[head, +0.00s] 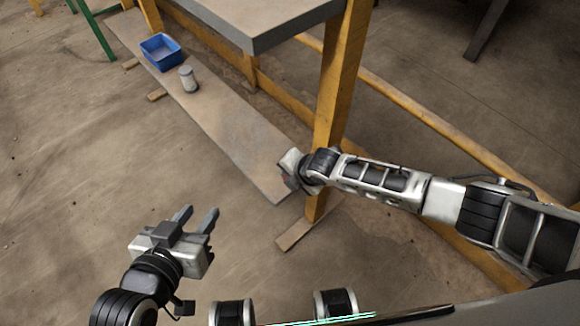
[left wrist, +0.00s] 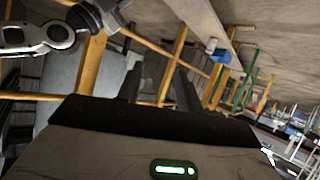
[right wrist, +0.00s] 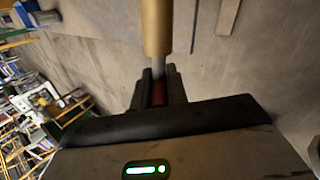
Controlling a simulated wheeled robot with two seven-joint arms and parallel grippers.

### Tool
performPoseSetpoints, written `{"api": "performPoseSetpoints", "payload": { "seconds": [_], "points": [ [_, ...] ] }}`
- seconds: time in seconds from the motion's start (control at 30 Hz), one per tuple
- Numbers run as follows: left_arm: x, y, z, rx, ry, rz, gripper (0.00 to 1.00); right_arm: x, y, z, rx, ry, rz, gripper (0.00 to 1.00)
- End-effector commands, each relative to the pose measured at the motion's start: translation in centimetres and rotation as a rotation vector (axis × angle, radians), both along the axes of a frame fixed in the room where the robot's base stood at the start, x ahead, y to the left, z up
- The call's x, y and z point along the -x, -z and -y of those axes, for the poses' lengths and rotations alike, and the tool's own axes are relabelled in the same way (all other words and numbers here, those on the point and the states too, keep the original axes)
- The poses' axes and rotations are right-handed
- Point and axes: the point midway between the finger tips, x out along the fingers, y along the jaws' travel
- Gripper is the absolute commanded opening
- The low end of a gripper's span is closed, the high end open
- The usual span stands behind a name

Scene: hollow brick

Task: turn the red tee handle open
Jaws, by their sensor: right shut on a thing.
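The red tee handle (right wrist: 159,94) shows as a small red patch between the fingers of my right gripper (right wrist: 159,88) in the right wrist view. My right gripper is shut on it, and the fingers hide most of it. A grey stem (right wrist: 158,68) runs from there to a tan-yellow post-like part (right wrist: 157,25). In the head view, my right gripper (head: 289,168) is beside the yellow table leg, and the handle can hardly be made out. My left gripper (head: 196,217) is open and empty above the floor, well apart from the handle.
The yellow leg (head: 333,110) carries a grey-edged tabletop (head: 262,35). A long low board (head: 230,135) holds a blue bin (head: 161,51) and a grey can (head: 188,79). A yellow rail (head: 420,125) runs behind my right arm. Floor (head: 90,170) at left is clear.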

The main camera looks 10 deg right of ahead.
Motion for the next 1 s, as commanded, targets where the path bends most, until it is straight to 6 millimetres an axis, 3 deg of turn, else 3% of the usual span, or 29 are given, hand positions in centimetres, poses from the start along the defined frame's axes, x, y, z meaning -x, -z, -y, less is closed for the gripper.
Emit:
{"api": "performPoseSetpoints", "payload": {
  "seconds": [0.37, 0.5, 0.7, 1.0],
  "points": [
    [0.0, 1.0, 0.0, 0.0, 0.001, 0.009, 0.36, -0.3, 0.2, -0.2, 0.192, -0.002, -0.264, 0.0],
    [0.1, 2.4, 0.3, 0.005, 0.01, -0.016, 0.36, -0.2, 0.3, -0.2, 0.247, -0.001, -0.342, 0.0],
    [-0.2, 4.6, 1.0, 0.012, 0.029, -0.057, 0.36, -0.1, 0.2, -0.2, 0.301, -0.002, -0.418, 0.0],
    [-0.4, 5.6, 1.2, 0.008, 0.041, -0.078, 0.36, -0.1, 0.0, -0.2, 0.336, -0.003, -0.464, 0.0]
  ]
}}
